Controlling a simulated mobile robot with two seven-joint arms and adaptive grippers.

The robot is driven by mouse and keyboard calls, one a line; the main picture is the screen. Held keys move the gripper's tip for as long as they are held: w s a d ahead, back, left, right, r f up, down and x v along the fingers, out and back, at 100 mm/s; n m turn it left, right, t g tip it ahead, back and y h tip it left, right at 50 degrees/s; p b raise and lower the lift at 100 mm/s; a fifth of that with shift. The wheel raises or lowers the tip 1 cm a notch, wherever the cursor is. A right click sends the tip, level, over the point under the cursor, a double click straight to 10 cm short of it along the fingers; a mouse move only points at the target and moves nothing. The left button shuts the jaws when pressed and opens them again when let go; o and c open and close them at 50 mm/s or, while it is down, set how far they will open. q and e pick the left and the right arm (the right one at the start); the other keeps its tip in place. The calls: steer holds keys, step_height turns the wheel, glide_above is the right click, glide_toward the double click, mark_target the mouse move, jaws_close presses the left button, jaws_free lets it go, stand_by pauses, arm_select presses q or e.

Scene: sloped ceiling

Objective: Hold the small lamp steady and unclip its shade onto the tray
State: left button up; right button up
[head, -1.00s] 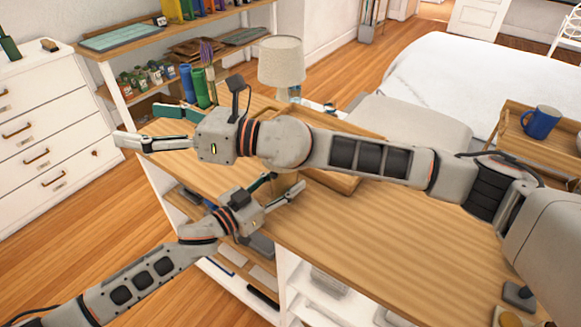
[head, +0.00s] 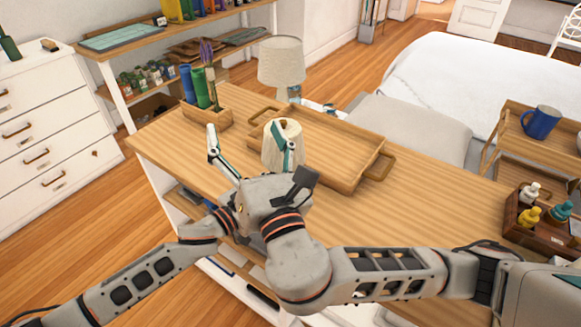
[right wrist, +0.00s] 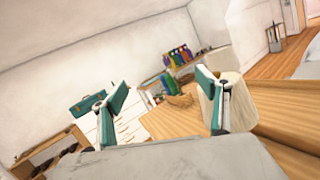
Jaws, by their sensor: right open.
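The small lamp's cream shade (head: 270,148) stands over the desk at the tray's near left side, with a gold-coloured top. Its stem and base are hidden behind my right gripper. The wooden tray (head: 335,150) lies on the desk just to the right, its visible floor bare. My right gripper (head: 243,132) is open and empty. One finger crosses in front of the shade; the other is well left of it. In the right wrist view the shade (right wrist: 232,105) shows behind the right-hand finger, mostly outside the gap. My left arm reaches in behind my right gripper, which hides the left gripper.
A pen holder (head: 207,115) with blue and green tubes stands at the desk's far left. A larger table lamp (head: 281,62) stands beyond the desk. A dark caddy of bottles (head: 545,225) is at the right. The desk's right part (head: 440,210) is clear.

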mark_target(283, 122)
steer(key=s+d+f+g+h, duration=0.1)
steer(key=s+d+f+h, duration=0.2)
steer(key=d+f+h, duration=0.35)
steer(key=shift+y, duration=0.65)
steer(key=w, duration=0.3)
steer(key=w+r, duration=0.1)
steer(key=w, duration=0.7)
steer(key=shift+w+r, duration=0.25)
steer(key=shift+c, duration=0.4)
steer(key=c, duration=1.2)
steer(key=shift+c, duration=0.2)
steer(key=shift+r, duration=0.25)
steer(key=shift+r, duration=0.8)
steer(key=shift+r, duration=2.05)
